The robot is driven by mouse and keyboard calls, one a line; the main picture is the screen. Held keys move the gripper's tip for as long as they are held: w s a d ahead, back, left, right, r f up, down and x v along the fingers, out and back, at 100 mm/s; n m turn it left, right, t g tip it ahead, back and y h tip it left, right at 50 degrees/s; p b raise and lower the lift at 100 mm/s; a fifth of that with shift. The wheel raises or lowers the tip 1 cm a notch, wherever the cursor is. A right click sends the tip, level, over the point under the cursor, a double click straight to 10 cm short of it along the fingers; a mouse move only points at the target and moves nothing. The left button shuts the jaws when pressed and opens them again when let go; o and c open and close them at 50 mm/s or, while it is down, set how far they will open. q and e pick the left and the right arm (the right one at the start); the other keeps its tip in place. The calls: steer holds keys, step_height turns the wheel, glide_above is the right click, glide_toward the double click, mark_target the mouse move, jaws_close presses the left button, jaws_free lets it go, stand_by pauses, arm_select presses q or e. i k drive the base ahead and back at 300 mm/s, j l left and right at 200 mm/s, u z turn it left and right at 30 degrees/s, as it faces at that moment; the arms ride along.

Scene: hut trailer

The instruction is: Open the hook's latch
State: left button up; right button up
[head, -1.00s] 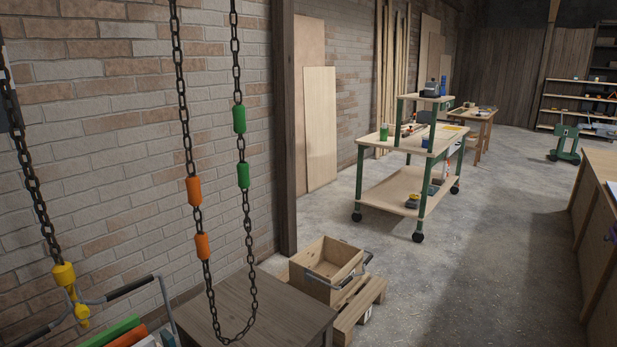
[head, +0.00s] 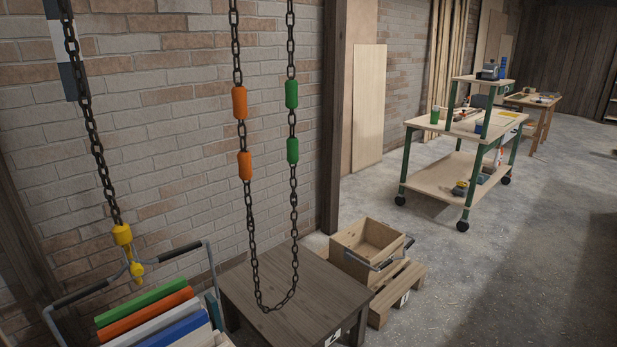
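A yellow hook (head: 133,258) hangs at the end of a dark chain (head: 95,140) at the left of the head view. A grey metal rod of the carrier below passes at the hook. The hook's latch is too small to make out, and I cannot tell whether it is open or shut. Neither of my grippers shows in the head view.
A carrier with black-gripped handles (head: 85,290) holds several coloured boards (head: 150,308) under the hook. A chain loop with orange (head: 240,103) and green (head: 292,94) sleeves hangs over a wooden table (head: 290,315). A wooden crate (head: 362,262) sits on a pallet (head: 400,295). Floor at right is clear.

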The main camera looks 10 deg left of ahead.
mark_target(136, 270)
steer(key=u, duration=1.35)
